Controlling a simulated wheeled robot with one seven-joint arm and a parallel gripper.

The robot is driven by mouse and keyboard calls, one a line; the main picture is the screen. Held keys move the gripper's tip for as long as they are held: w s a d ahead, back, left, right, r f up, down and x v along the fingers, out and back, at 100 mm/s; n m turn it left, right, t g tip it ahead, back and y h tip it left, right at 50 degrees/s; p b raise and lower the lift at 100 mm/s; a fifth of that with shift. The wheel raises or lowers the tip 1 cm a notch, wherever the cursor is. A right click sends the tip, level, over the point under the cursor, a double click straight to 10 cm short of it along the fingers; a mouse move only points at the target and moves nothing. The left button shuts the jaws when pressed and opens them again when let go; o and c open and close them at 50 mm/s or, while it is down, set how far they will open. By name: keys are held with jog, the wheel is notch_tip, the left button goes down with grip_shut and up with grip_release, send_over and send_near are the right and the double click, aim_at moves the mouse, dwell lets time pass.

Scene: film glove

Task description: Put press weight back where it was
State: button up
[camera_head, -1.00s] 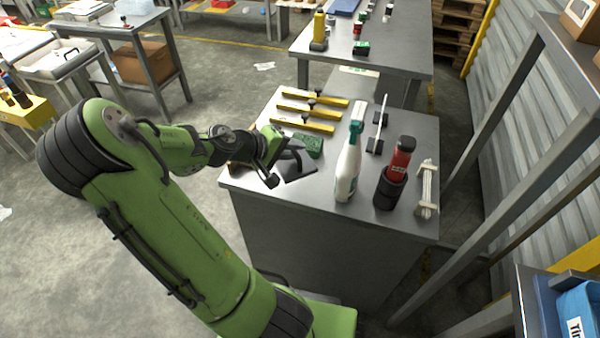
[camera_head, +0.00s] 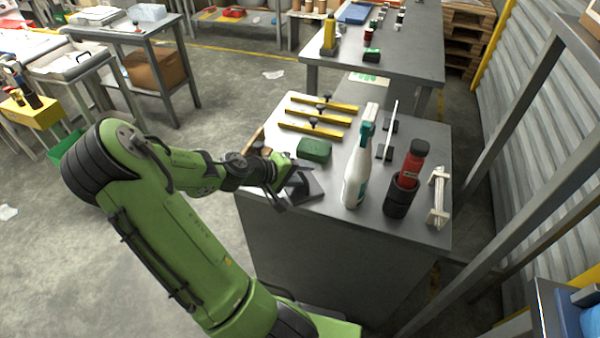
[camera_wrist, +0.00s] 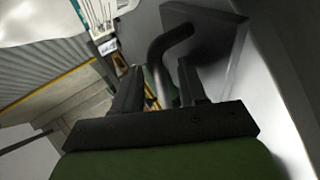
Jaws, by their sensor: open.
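The press weight appears to be a dark block with a bent bar handle. In the head view the dark block (camera_head: 311,187) is at the near left edge of the grey metal table (camera_head: 392,232), partly hidden by my gripper. In the wrist view the block (camera_wrist: 225,40) is beyond the fingers, and its bent handle (camera_wrist: 168,42) runs down between them. My gripper (camera_head: 284,187) is open at the handle. The wrist view shows its two fingers (camera_wrist: 161,85) apart, on either side of the bar; I cannot tell whether they touch it.
A green block (camera_head: 314,150) lies just behind the weight. Several yellow bars (camera_head: 318,118) with black knobs lie farther back. A white spray bottle (camera_head: 355,178), a red bottle in a black holder (camera_head: 400,196) and a white rack (camera_head: 438,197) stand to the right.

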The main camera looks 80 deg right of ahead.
jog(key=w+a+r+n+t+y+p, duration=0.1)
jog(key=w+a+r+t+y, duration=0.15)
jog(key=w+a, duration=0.45)
jog(key=w+a+r+n+t+y+p, duration=0.1)
jog(key=w+a+r+t+y, duration=0.2)
jog(key=a, duration=0.7)
jog(key=w+a+r+n+t+y+p, duration=0.1)
jog(key=w+a+r+t+p, duration=0.15)
jog(key=w+a+r, duration=0.45)
jog(key=s+a+r+n+t+y, duration=0.1)
jog(key=s+a+r+n+t, duration=0.1)
jog(key=a, duration=0.6)
jog(key=s+a+r+n+t+y, duration=0.1)
jog(key=s+a+r+n+t, duration=0.2)
jog(key=a, duration=0.4)
jog(key=shift+s+a+r+n+b, duration=0.4)
jog(key=shift+s+n, duration=0.2)
jog(key=shift+s, duration=0.55)
